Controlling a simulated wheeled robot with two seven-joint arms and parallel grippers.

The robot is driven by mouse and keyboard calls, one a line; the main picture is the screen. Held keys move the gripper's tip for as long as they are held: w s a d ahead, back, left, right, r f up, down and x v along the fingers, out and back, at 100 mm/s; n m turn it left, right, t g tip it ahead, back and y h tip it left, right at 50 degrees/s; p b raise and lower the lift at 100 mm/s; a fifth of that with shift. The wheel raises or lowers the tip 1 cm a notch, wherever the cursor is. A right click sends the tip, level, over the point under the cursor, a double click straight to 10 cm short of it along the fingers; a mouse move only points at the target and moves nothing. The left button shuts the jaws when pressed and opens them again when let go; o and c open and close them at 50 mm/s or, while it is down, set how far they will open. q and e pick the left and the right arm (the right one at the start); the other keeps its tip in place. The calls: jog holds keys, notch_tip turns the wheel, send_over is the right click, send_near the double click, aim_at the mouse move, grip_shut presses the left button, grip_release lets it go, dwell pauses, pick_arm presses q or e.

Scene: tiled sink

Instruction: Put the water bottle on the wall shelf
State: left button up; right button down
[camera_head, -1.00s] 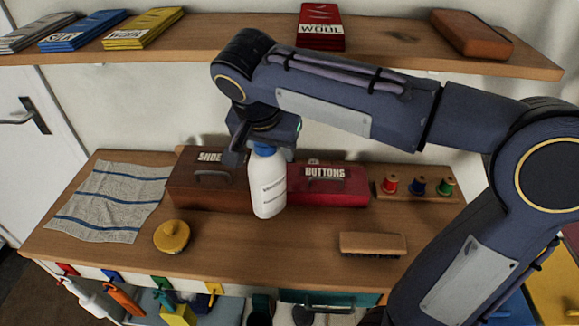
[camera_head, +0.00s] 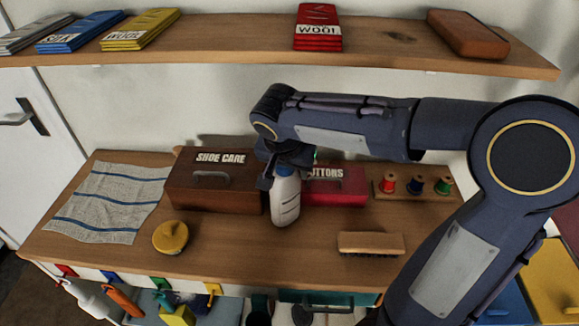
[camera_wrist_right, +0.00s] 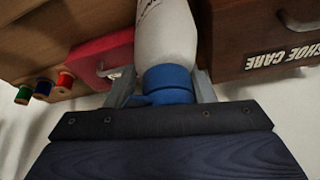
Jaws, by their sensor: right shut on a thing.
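The water bottle (camera_head: 286,201) is white with a blue cap. My right gripper (camera_head: 283,172) is shut on it at the cap, from above. The bottle is nearly upright, in front of the gap between the shoe care box and the buttons box. I cannot tell whether its base touches the counter. In the right wrist view the fingers (camera_wrist_right: 168,88) sit on both sides of the blue cap, with the white bottle body (camera_wrist_right: 164,35) beyond. The wall shelf (camera_head: 200,45) runs along the wall above the counter. My left gripper is out of view.
On the shelf are yellow packets (camera_head: 140,29), a red wool stack (camera_head: 318,27) and a brown case (camera_head: 467,33), with bare wood between them. The counter holds the shoe care box (camera_head: 215,182), buttons box (camera_head: 340,187), thread spools (camera_head: 416,186), brush (camera_head: 371,243), yellow tin (camera_head: 170,236) and cloth (camera_head: 110,200).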

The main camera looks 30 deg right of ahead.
jog(key=shift+f, duration=0.1)
jog(key=c, duration=0.7)
grip_release()
jog(key=shift+o, duration=0.2)
